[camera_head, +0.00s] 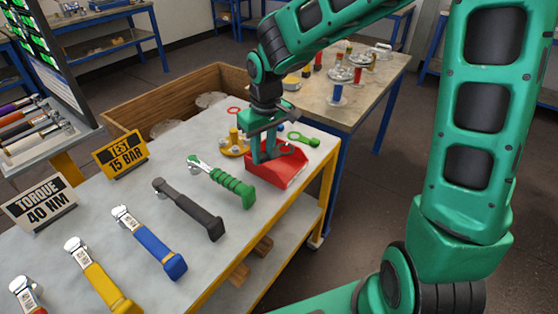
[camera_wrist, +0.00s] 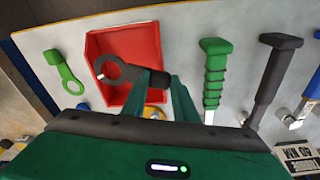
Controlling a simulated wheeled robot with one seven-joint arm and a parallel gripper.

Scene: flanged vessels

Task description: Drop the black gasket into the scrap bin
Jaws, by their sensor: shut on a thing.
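The black gasket (camera_wrist: 112,70), a ring with a tab, is in my gripper (camera_wrist: 158,84). The jaws are shut on its tab, and the ring sticks out to the left in the wrist view. Behind the ring in that view is the red scrap bin (camera_wrist: 128,42), an open tray with low walls. In the head view my gripper (camera_head: 265,154) points down at the red bin (camera_head: 282,178) near the table's far right corner. The gasket is over the bin opening there, partly hidden by the fingers. Its exact height above the bin floor is hard to tell.
A green gasket (camera_head: 303,139) lies beside the bin, and a red ring (camera_head: 233,110) lies farther back. A yellow flanged part (camera_head: 233,147) stands left of the bin. A green-handled wrench (camera_head: 230,184) and a black-handled wrench (camera_head: 190,208) lie nearer.

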